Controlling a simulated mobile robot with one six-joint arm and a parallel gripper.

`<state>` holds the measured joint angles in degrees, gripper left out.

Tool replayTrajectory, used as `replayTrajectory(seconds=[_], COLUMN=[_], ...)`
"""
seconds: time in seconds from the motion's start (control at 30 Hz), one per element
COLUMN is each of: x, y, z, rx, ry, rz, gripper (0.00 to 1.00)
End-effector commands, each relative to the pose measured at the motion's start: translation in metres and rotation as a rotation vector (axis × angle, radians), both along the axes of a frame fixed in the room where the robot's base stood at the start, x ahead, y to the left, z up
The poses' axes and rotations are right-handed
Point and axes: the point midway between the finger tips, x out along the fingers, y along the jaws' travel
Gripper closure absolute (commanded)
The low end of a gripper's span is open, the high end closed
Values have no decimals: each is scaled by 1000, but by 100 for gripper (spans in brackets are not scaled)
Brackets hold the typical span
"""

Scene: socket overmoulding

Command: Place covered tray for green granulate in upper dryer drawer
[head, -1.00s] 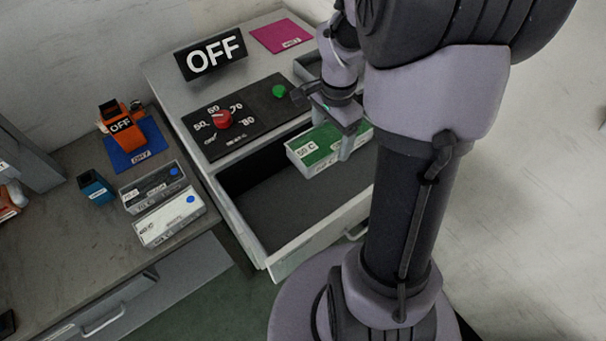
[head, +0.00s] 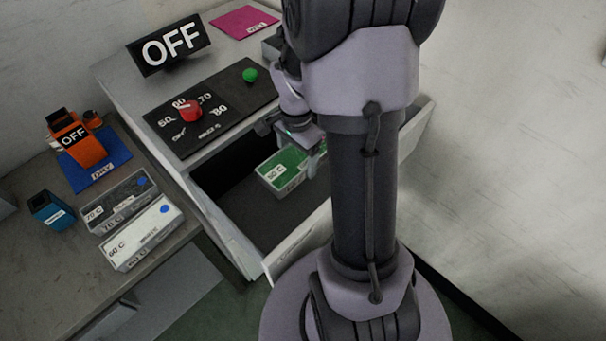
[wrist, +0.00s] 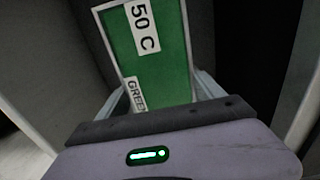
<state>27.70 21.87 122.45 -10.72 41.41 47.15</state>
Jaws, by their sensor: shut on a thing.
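The covered tray for green granulate (head: 272,177) has a green lid with a white "50 C" label and pale sides. In the head view it is inside the open upper dryer drawer (head: 283,252), towards the back. My gripper (head: 312,160) is shut on the tray from above. The wrist view also shows the tray's green lid (wrist: 160,62) with the labels "50 C" and "GREEN", in front of my gripper and between its fingers. My arm hides the right part of the drawer and part of the tray. I cannot tell whether the tray touches the drawer floor.
The dryer top carries an OFF sign (head: 170,47), a red knob (head: 189,111), a green button (head: 250,75) and a pink mat (head: 243,21). At left are a grey tray (head: 115,200), a white tray (head: 140,235), a blue container (head: 50,210) and an orange device (head: 77,146).

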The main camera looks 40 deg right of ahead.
Motion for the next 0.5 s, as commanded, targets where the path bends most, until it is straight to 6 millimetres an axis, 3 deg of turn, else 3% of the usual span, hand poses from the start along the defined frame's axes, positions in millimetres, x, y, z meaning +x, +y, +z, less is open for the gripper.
replayTrajectory(seconds=[0.1,0.4,0.5], x=[0,0,0], y=[0,0,0], z=[-30,-89,-90], rx=[2,2,0], ry=[2,2,0], rz=[0,0,0], gripper=[92,92,92])
